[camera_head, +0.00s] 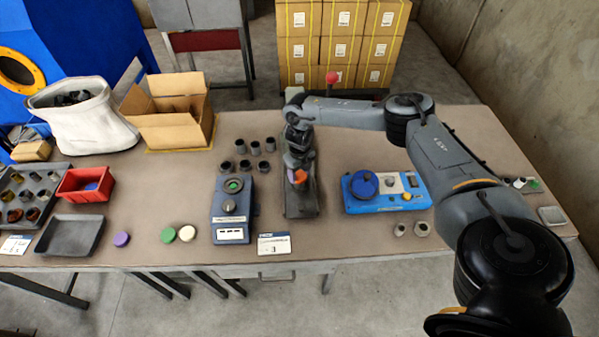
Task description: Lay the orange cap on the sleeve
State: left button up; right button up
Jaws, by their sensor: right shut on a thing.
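The orange cap (300,176) is small in the camera_head view and sits at the jaws of my right gripper (296,168), which is shut on it. The gripper is over a dark grey fixture (301,207) in the middle of the table and hides much of it. Any sleeve under the cap is hidden, so I cannot tell whether cap and sleeve touch. Several dark sleeve-like cylinders (240,146) stand on the table left of the fixture. My left gripper is not in view.
A grey-blue device (231,207) stands left of the fixture and a blue device (387,202) right of it. Purple, green and cream caps (187,233) lie near the front edge. A red bin (86,184), grey tray (70,236) and open carton (170,130) are farther left.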

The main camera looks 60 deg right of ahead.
jog(key=o, duration=1.1)
jog(key=shift+o, duration=0.5)
jog(key=shift+o, duration=1)
jog(key=shift+r, duration=0.15)
jog(key=shift+r+p, duration=2.8)
jog(key=shift+r, duration=0.1)
